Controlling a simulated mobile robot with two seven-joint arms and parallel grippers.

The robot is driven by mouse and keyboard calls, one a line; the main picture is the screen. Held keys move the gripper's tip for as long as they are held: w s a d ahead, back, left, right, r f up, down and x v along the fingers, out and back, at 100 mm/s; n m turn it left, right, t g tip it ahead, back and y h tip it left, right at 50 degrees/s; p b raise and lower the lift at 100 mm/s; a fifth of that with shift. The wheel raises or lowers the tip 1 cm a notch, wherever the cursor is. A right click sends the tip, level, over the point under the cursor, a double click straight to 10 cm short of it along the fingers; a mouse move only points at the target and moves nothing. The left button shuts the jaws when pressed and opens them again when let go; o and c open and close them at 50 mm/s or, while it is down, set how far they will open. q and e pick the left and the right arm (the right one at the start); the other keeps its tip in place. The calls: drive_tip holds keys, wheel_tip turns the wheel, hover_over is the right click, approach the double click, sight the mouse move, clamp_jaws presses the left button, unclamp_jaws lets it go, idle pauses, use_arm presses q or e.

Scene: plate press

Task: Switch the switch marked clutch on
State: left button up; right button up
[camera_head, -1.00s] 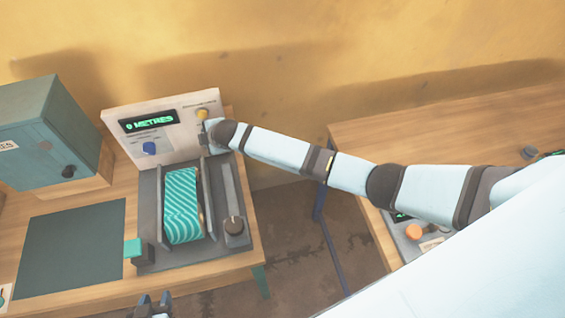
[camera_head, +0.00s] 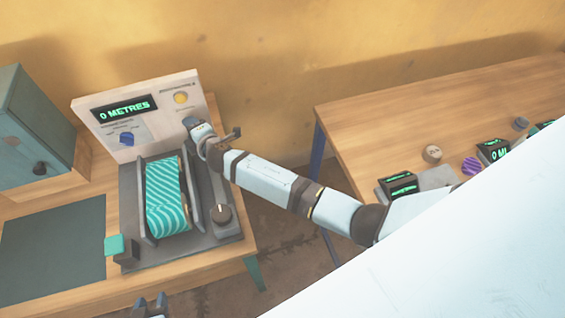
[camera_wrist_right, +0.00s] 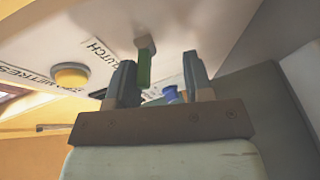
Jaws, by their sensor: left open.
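The clutch switch (camera_wrist_right: 144,62) is a small green lever on a pale mount in the right wrist view, beside the printed word CLUTCH. I cannot tell whether it is on or off. In the head view my right arm hides it at the lower right of the white panel (camera_head: 150,87). My right gripper (camera_wrist_right: 160,72) is open, with nothing held. The lever appears between its fingers, nearer the left one; contact is unclear. My left gripper (camera_head: 150,303) is open and empty at the bottom edge, apart from the machine.
The panel has a display reading 0 METRES (camera_head: 124,110), a blue knob (camera_head: 127,138) and a yellow button (camera_head: 181,98). Below are a teal striped roll (camera_head: 168,198), a dark knob (camera_head: 222,214) and a teal block (camera_head: 114,245). A teal cabinet (camera_head: 30,125) stands left.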

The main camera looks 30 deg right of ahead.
use_arm(q)
wheel_tip(320, 180, down, 10)
drive_tip(key=b, duration=0.8)
use_arm(e)
drive_tip(key=s, duration=0.2)
drive_tip(key=s+d+t, duration=0.1)
drive_tip(key=s, duration=0.1)
drive_tip(key=s+f+t, duration=0.1)
drive_tip(key=s, duration=0.1)
drive_tip(key=shift+s+d+n+p, duration=0.25)
drive_tip(key=shift+s+n+p, duration=0.15)
use_arm(q)
wheel_tip(320, 180, up, 11)
drive_tip(key=p, duration=0.9)
drive_tip(key=shift+f, duration=0.2)
use_arm(e)
drive_tip(key=s+d+f+m+g, duration=0.1)
drive_tip(key=s+d+m, duration=0.2)
drive_tip(key=s, duration=0.5)
drive_tip(key=s+d+f+m+g, duration=0.1)
drive_tip(key=s+d+m+g, duration=0.1)
drive_tip(key=s+d+m, duration=0.2)
drive_tip(key=s+d+f+m+g, duration=0.1)
drive_tip(key=s+m, duration=0.5)
drive_tip(key=s, duration=0.6)
drive_tip(key=d+g, duration=0.1)
drive_tip(key=d, duration=0.1)
drive_tip(key=shift+d+f+m+h, duration=0.2)
drive_tip(key=shift+d+m+h, duration=0.1)
drive_tip(key=shift+d, duration=0.1)
